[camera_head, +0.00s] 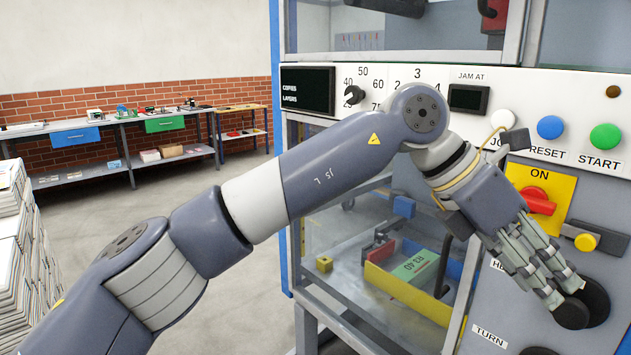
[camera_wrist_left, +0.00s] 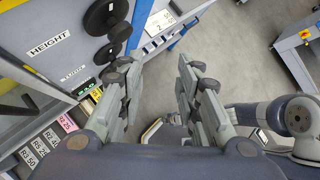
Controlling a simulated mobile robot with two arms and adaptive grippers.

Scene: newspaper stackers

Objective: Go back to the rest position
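My left arm comes in from the left across the front of the stacker machine (camera_head: 505,280). My left gripper (camera_head: 561,293) points down and right in front of the control panel. It overlaps the black handwheels (camera_head: 595,300) in the head view.
The panel carries a red switch (camera_head: 538,200), a blue button (camera_head: 550,127) and a green button (camera_head: 606,137). Paper stacks (camera_head: 18,250) stand at the left. A workbench (camera_head: 110,150) runs along the brick wall. Open floor lies between.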

